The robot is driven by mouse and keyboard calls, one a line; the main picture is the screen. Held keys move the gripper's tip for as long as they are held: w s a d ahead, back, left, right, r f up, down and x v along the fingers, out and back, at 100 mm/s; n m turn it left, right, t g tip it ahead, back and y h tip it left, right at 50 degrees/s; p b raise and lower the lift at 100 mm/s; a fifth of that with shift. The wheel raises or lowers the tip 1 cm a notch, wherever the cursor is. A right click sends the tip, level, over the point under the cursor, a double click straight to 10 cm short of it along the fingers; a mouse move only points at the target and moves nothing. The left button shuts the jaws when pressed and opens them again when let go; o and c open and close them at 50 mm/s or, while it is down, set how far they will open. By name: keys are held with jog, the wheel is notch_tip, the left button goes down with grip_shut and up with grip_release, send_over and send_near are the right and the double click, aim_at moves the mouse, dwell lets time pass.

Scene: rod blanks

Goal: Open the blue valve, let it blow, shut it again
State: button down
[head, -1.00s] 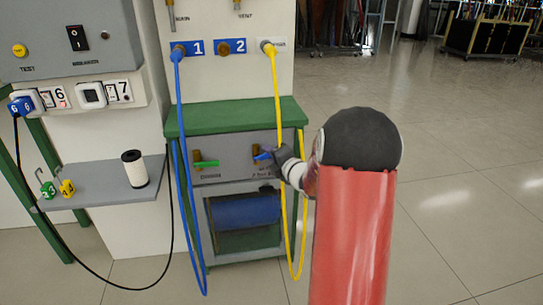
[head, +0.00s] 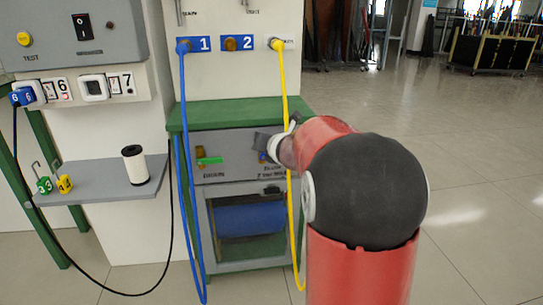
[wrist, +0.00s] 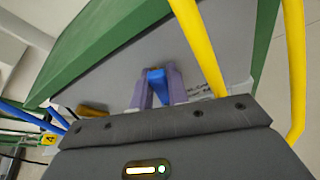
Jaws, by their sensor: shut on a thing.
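The blue valve's handle (wrist: 155,77) shows between the two grey-purple fingers of my gripper (wrist: 155,88) in the wrist view. My gripper is shut on this handle, at the grey panel under the green bench top. In the head view only a small blue bit (head: 262,157) shows beside my gripper (head: 264,144); my wrist and arm hide most of the valve. I cannot tell from this how far the handle is turned.
A green-handled valve (head: 209,161) sits left on the same panel. A yellow hose (head: 283,90) hangs close by my wrist, and a blue hose (head: 184,110) hangs further left. A grey shelf (head: 105,182) carries a white cylinder (head: 135,165).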

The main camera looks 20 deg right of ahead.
jog(key=shift+w+a+n+g+h+b, duration=0.1)
jog(key=shift+a+n+g+h+b, duration=0.1)
jog(key=shift+a+n+h+b, duration=0.35)
jog(key=shift+w+a+n+g+h+b, duration=0.1)
jog(key=shift+n+g+h+b, duration=0.15)
jog(key=shift+n+b, duration=0.6)
jog(key=shift+a, duration=0.1)
jog(key=c, duration=1.4)
grip_release()
jog(key=shift+o, duration=0.2)
jog(key=shift+r, duration=0.1)
jog(key=p+v, duration=0.1)
jog(key=v, duration=0.6)
jog(key=shift+s+a, duration=0.2)
jog(key=shift+s, duration=0.15)
